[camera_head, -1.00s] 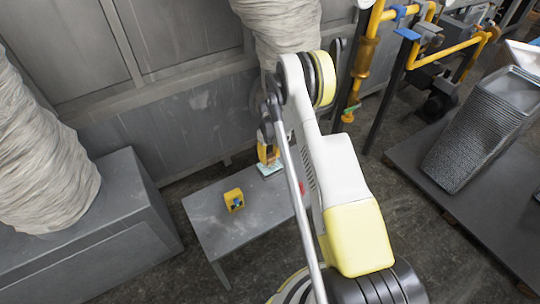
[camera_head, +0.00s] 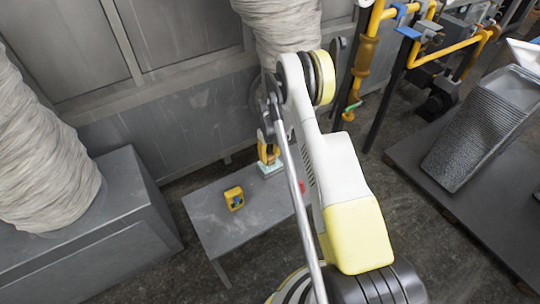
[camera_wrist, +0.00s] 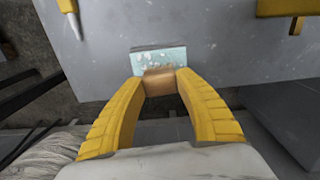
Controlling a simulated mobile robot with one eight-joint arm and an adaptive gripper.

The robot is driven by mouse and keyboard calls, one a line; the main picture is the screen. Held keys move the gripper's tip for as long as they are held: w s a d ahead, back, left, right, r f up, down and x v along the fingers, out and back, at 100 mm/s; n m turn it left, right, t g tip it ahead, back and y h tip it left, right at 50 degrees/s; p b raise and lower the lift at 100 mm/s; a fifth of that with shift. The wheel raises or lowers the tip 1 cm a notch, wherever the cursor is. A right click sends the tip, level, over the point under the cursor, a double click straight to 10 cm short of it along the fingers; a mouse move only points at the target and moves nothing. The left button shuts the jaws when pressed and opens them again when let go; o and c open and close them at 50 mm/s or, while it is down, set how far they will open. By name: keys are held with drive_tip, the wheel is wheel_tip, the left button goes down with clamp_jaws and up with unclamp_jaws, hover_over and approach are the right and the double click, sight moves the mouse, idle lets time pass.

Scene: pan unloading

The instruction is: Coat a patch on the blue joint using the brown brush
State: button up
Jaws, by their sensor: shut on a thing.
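My gripper (camera_wrist: 159,80) has yellow fingers closed on a small brown block-like piece (camera_wrist: 158,86), which looks like the brown brush's handle. A pale teal, white-flecked block (camera_wrist: 164,60) sits directly beyond it; I cannot tell whether it belongs to the brush. In the head view my gripper (camera_head: 268,157) is over the far right end of the grey table, with the teal piece (camera_head: 270,168) just under it. A yellow block (camera_head: 234,198) with a blue part in its face stands on the table, left of my gripper. Whether that part is the blue joint is unclear.
The grey table (camera_head: 215,233) is mostly bare. Yellow pipes (camera_head: 440,52) with blue fittings (camera_head: 407,33) stand at the back right. A stack of metal pans (camera_head: 478,130) is at the right. A grey cabinet (camera_head: 100,260) stands at the left. Wrapped ducts hang behind.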

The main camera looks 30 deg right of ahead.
sight(270, 155)
drive_tip(key=shift+f, duration=0.85)
idle(0.7)
idle(0.5)
drive_tip(key=shift+r+p, duration=1.4)
drive_tip(key=shift+r, duration=2.1)
